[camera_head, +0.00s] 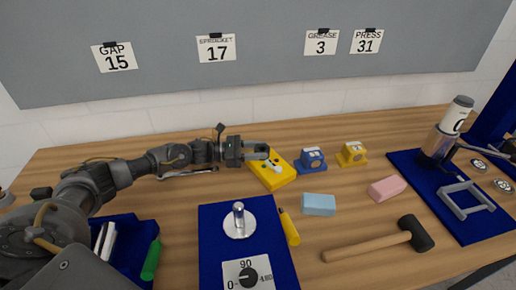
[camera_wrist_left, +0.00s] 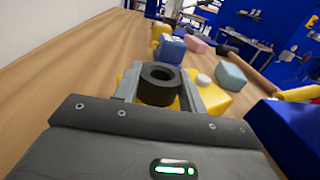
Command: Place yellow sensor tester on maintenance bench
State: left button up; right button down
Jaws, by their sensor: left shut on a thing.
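The yellow sensor tester (camera_head: 279,180) is a flat yellow box with a light knob on top, on the wooden bench (camera_head: 340,232) at the middle. It also shows in the left wrist view (camera_wrist_left: 216,101), below and beyond the fingers. My left gripper (camera_head: 266,151) reaches over its back left part. In the left wrist view, the left gripper's fingers (camera_wrist_left: 164,92) are shut on a black round grip with a hollow top, on the tester. The fingers and grip hide part of the yellow box. I cannot tell whether it is lifted. My right gripper is not in view.
A blue block (camera_head: 312,161) and a yellow block (camera_head: 351,154) stand close right of the tester. A blue mat (camera_head: 214,228) with a dial is nearer.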

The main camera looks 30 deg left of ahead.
pick_arm(q)
jog(key=o, duration=1.3)
jog(key=shift+r, duration=0.2)
jog(key=b+v, duration=0.1)
jog(key=v, duration=0.2)
jog(key=b+v, duration=0.1)
jog(key=v, duration=0.3)
jog(key=b+v, duration=0.1)
jog(key=v, duration=0.2)
jog(key=shift+s+a+f+b, duration=0.1)
jog(key=shift+a+f+b, duration=0.2)
jog(key=shift+b, duration=0.1)
jog(key=shift+s+a+r, duration=0.15)
jog(key=shift+s+a, duration=0.25)
jog(key=shift+a, duration=0.15)
